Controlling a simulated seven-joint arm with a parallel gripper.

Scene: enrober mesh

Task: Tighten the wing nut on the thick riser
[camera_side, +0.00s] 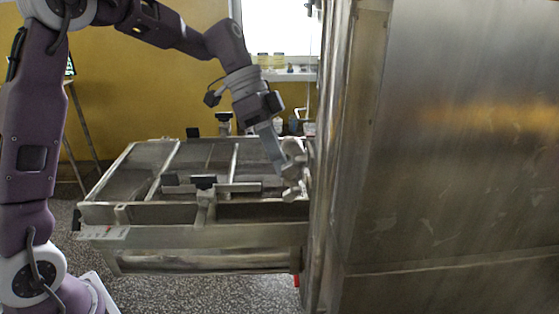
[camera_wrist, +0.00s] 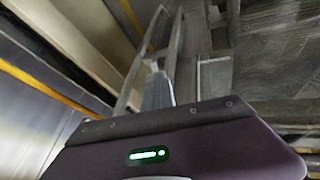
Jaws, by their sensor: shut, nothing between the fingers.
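In the side view my gripper (camera_side: 281,170) points down and slightly right, low over the right end of the metal frame, close to the big steel housing. Its fingers are shut with nothing between them. A pale metal fitting with knobbed ends (camera_side: 292,190) stands just right of the fingertips; it may be the riser with its wing nut, but I cannot make out the wings. Whether the fingers touch it is not clear. In the wrist view the narrow grey fingers (camera_wrist: 157,92) show beyond the dark gripper body, among blurred metal bars. No wing nut can be made out there.
The steel housing (camera_side: 440,150) blocks the right side. The open metal frame (camera_side: 160,213) has crossbars and a dark-topped clamp post (camera_side: 206,196) at its front. Another dark-topped post (camera_side: 224,122) stands behind. Grey mesh (camera_wrist: 285,60) lies right in the wrist view.

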